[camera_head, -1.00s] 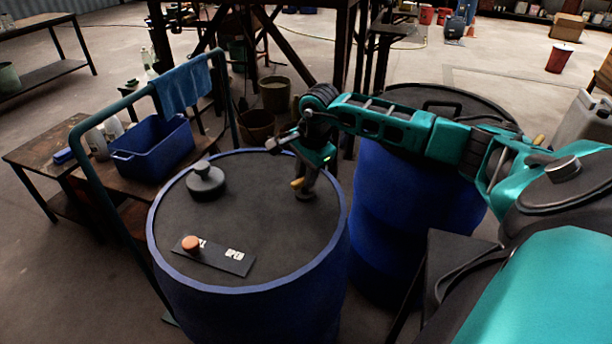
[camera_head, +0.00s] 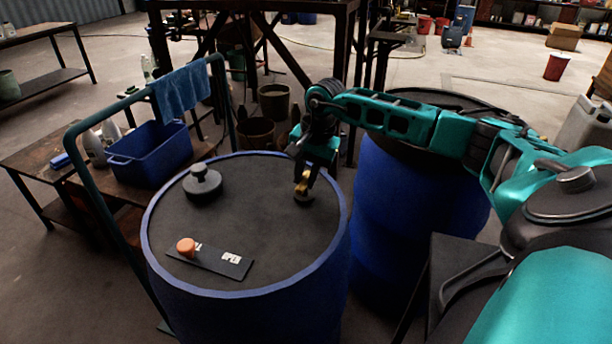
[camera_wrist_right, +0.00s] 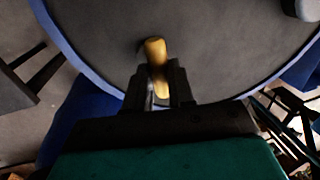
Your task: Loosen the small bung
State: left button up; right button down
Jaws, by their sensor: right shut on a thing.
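The small bung (camera_head: 304,199) is a dark round cap with a yellow grip (camera_wrist_right: 155,50) on top, set in the drum lid near its right edge. My right gripper (camera_head: 303,180) points down over it and is shut on the yellow grip. In the right wrist view the fingers (camera_wrist_right: 160,85) stand on both sides of this grip, and the dark cap is mostly hidden. My left gripper is not in view.
A second blue drum (camera_head: 385,190) stands at right. A cart rail (camera_head: 88,185) with a blue towel (camera_head: 181,93) is at left.

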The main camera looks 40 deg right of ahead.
dwell(0.3)
jog(key=c, duration=1)
grip_release()
jog(key=shift+o, duration=0.2)
jog(key=shift+r, duration=0.15)
pick_arm(q)
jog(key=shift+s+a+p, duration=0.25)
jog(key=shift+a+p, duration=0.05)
jog(key=shift+p, duration=0.2)
pick_arm(e)
notch_tip(320, 180, up, 12)
jog(key=s+d, duration=0.1)
jog(key=s, duration=0.1)
jog(key=shift+s+d+r, duration=0.15)
jog(key=shift+r, duration=0.1)
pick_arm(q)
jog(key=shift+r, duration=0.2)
pick_arm(e)
jog(key=shift+f, duration=0.1)
